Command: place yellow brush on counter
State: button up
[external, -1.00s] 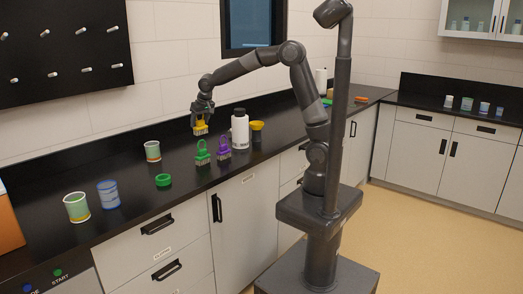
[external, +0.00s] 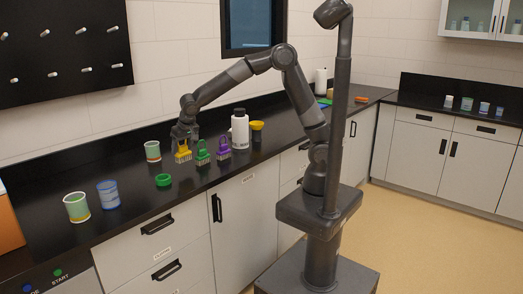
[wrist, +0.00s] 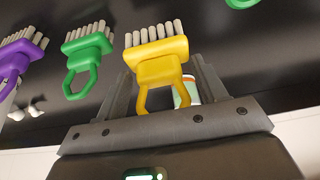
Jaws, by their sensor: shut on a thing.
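The yellow brush (external: 183,151) is in my gripper (external: 184,138), bristles down, at the counter surface (external: 135,185) or just above it; I cannot tell if it touches. In the wrist view the yellow brush (wrist: 158,62) shows with its loop handle between the two fingers of my gripper (wrist: 162,85). It is left of the green brush (external: 203,152) and the purple brush (external: 223,148), roughly in line with them. The green brush (wrist: 87,48) and purple brush (wrist: 18,55) also show in the wrist view, apart from the yellow one.
A white bottle (external: 240,129) and a yellow-topped dark container (external: 257,130) stand to the right. A cup (external: 152,151) stands behind left. A green ring (external: 163,180) lies in front left.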

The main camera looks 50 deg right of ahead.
aim_at(180, 151)
jog(key=shift+f, duration=2.4)
jog(key=shift+f, duration=0.1)
jog(key=o, duration=1)
jog(key=v, duration=1.2)
